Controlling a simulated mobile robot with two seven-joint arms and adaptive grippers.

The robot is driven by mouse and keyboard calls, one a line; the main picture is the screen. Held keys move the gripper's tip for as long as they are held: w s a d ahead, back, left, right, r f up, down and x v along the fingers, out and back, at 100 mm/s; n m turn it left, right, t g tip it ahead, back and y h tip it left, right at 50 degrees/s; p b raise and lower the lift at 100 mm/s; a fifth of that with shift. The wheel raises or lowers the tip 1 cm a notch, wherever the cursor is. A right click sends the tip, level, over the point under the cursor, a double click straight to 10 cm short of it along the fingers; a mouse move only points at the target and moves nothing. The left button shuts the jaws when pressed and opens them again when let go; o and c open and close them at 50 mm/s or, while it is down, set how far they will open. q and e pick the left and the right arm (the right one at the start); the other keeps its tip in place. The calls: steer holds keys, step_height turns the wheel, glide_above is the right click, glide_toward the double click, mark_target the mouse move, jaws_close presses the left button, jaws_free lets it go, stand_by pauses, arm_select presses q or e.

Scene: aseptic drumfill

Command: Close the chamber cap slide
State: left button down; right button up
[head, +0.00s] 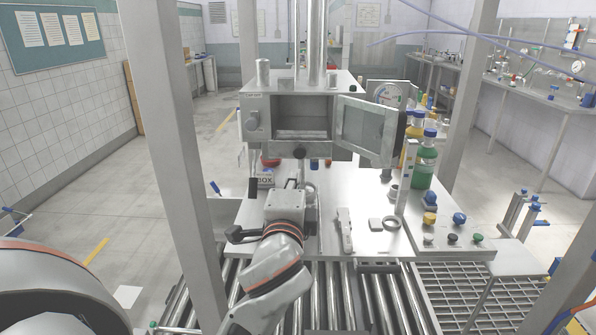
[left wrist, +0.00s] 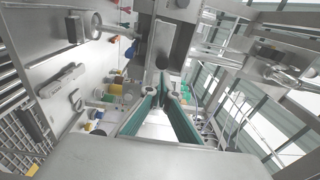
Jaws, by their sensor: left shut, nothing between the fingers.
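The steel chamber (head: 300,120) stands at the back of the work table, with its front opening exposed. Its framed window door (head: 368,130) is swung out to the right. I cannot tell for sure which part is the cap slide. My left gripper (head: 300,190) is below and in front of the chamber, partly hidden by its own wrist. In the left wrist view its green-padded fingers (left wrist: 163,92) are shut and empty, near a grey block (left wrist: 166,42). I cannot tell whether they touch it. My right gripper is not in view.
The table (head: 375,240) holds a grey handled tool (head: 344,229) and a ring (head: 391,223). Steel posts (head: 172,150) flank the station, and a roller conveyor (head: 345,295) runs in front.

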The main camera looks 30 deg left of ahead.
mark_target(298, 154)
arm_select(q)
steer(key=x, duration=0.7)
steer(key=shift+w+a+r, duration=0.15)
steer(key=shift+w+a, duration=0.15)
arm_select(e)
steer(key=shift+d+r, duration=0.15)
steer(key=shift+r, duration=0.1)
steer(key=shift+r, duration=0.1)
